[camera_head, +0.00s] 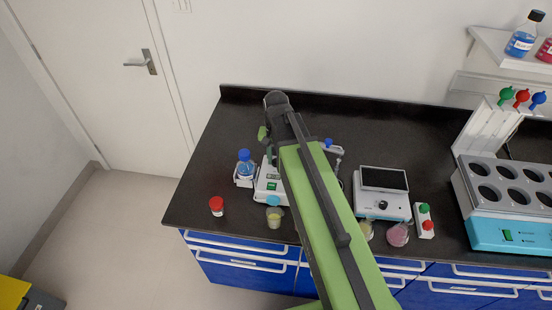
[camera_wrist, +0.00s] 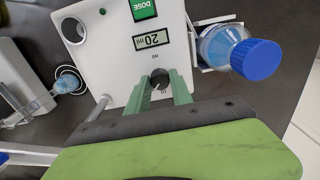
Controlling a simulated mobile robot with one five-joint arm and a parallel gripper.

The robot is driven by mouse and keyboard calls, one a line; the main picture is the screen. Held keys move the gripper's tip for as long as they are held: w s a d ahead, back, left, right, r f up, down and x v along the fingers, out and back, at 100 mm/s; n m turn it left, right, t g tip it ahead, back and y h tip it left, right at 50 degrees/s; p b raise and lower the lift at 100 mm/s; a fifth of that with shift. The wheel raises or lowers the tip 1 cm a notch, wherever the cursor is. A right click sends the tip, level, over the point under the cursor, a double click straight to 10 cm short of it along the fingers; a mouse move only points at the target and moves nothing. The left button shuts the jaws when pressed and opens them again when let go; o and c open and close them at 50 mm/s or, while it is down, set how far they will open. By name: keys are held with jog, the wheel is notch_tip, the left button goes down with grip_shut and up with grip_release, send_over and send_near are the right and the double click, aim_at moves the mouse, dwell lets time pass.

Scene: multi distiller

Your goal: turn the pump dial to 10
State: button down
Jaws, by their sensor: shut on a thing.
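The white pump (camera_wrist: 118,82) fills the middle of the wrist view, seen upside down. Its display (camera_wrist: 151,40) reads 20 ml, and its green DOSE button (camera_wrist: 144,9) is beside it. The dark round pump dial (camera_wrist: 160,75) sits below the display in the picture. My gripper (camera_wrist: 159,85) is shut on the dial, one green finger on each side of it; the fingers hide part of its edge.
A blue-capped bottle (camera_wrist: 231,50) stands beside the pump; it also shows in the head view (camera_head: 245,167). A beaker (camera_head: 274,217) and a red-capped jar (camera_head: 217,206) stand near the bench front. A scale (camera_head: 382,205) and a heating block (camera_head: 508,230) are to the right.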

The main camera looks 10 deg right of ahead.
dwell(0.3)
jog(key=n, duration=0.4)
jog(key=shift+n, duration=0.3)
jog(key=shift+d+n, duration=0.1)
jog(key=shift+n, duration=2.1)
jog(key=c, duration=1.1)
grip_release()
